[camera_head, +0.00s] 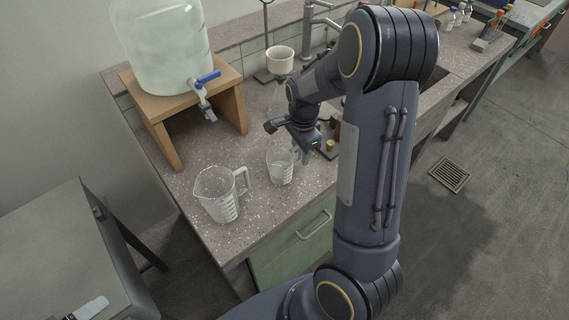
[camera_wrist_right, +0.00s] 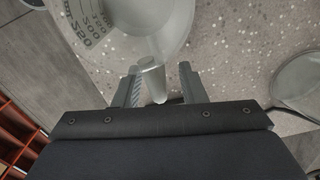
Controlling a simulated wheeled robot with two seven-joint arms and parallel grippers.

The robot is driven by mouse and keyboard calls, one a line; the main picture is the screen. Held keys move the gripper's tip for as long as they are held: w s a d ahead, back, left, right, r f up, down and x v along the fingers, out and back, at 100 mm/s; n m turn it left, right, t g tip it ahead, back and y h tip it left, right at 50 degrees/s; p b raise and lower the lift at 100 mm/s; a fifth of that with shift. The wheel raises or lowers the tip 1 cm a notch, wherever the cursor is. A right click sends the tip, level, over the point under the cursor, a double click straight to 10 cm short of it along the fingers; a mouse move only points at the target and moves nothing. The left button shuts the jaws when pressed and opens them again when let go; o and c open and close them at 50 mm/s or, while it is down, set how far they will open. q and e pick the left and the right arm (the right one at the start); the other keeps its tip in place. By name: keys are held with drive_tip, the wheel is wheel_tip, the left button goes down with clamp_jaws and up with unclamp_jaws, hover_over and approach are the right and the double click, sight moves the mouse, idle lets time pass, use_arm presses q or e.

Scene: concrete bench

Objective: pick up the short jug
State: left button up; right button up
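Two clear graduated jugs stand upright on the speckled bench. The smaller, shorter-looking jug (camera_head: 280,165) is just in front of my right gripper (camera_head: 302,143). The larger jug (camera_head: 216,192), with its handle to the right, stands nearer the front left. In the right wrist view a jug with printed volume marks (camera_wrist_right: 130,22) fills the top, and its handle (camera_wrist_right: 152,82) lies between the two fingertips of my right gripper (camera_wrist_right: 157,82). The fingers are apart, with a gap visible beside the handle. My left gripper is not in view.
A large carboy (camera_head: 163,45) with a blue-handled tap stands on a wooden stand (camera_head: 163,143) at the back left. A funnel on a stand (camera_head: 280,60) is behind the gripper. A small stoppered item (camera_head: 330,148) is right of it. The bench front is clear.

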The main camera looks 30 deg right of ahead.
drive_tip(key=shift+c, duration=0.3)
clamp_jaws()
idle(0.3)
